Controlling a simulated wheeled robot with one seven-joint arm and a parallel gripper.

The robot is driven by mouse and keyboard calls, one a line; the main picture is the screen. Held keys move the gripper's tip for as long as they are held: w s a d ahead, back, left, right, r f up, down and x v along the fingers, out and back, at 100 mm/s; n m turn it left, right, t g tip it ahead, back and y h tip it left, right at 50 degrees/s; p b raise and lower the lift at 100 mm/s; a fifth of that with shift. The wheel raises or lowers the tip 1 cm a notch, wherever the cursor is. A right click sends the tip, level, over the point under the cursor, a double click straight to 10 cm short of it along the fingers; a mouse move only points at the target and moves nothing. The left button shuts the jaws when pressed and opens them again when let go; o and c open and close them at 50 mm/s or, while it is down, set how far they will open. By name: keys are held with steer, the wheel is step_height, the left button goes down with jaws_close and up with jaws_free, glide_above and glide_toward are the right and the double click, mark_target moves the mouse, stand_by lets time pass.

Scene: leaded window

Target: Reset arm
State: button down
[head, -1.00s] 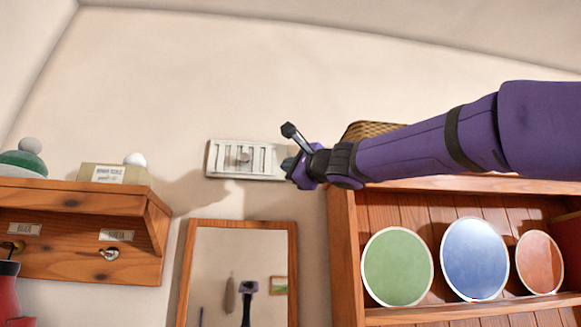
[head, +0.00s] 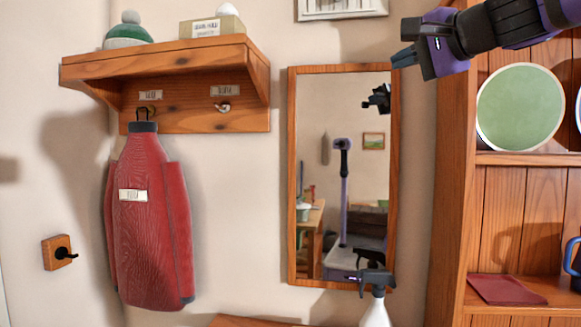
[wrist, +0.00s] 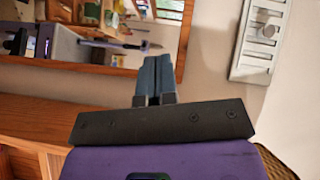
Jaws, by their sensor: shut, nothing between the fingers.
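My gripper (head: 403,57) is at the upper right of the head view, in front of the wall between the mirror and the wooden shelf unit. Its purple arm reaches in from the top right edge. The fingers are shut with nothing between them, and they show together in the wrist view (wrist: 152,78). The wall mirror (head: 292,180) is just left of and below the gripper. The white slatted vent (head: 341,9) is at the top edge of the head view, left of the gripper, and at the upper right of the wrist view (wrist: 262,40).
A shelf unit (head: 455,180) with a green plate (head: 520,107) stands right, near my arm. A coat shelf (head: 160,55) with a red garment (head: 150,230) hangs left. A spray bottle (head: 376,308) stands below the mirror. The wall between coat shelf and mirror is clear.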

steer(key=s+d+f+n+g+h, duration=0.2)
steer(key=s+f, duration=0.5)
steer(key=f, duration=0.4)
steer(key=s+d+f+n+g+h, duration=0.3)
steer(key=s+f, duration=0.4)
steer(key=f, duration=0.5)
steer(key=s+d+f+n+g+h, duration=0.3)
steer(key=s+f, duration=0.4)
steer(key=f, duration=0.4)
steer(key=shift+d+f+n+g, duration=0.45)
steer(key=shift+d+g, duration=0.35)
steer(key=shift+d, duration=0.45)
steer(key=shift+s, duration=0.1)
